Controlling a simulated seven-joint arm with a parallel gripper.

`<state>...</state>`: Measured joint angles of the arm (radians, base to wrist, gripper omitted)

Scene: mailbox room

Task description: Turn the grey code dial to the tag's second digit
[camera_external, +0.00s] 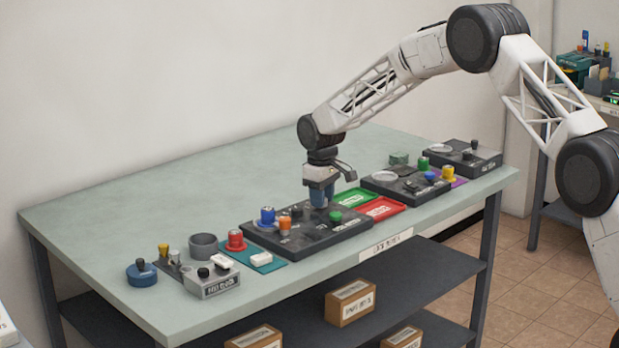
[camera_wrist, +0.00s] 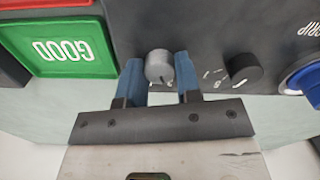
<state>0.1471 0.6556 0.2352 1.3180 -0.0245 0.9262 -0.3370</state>
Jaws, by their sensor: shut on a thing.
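The grey dial (camera_wrist: 159,66) is a short round knob with a dark mark on its face, set in the dark control panel (camera_wrist: 150,18). White marks are printed beside it, too small to read. My gripper (camera_wrist: 160,60) points down with its two blue fingers on either side of the dial, shut on it. In the external view my gripper (camera_external: 320,200) is over the back right part of the dark panel (camera_external: 310,240) and hides the dial. I cannot make out a tag with readable digits.
A black knob (camera_wrist: 243,69) sits right of the dial in the wrist view, and a green GOOD tray (camera_wrist: 25,50) lies left. Blue (camera_external: 267,214), orange (camera_external: 285,224) and green (camera_external: 336,216) parts stand on the panel. The table's back left is clear.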

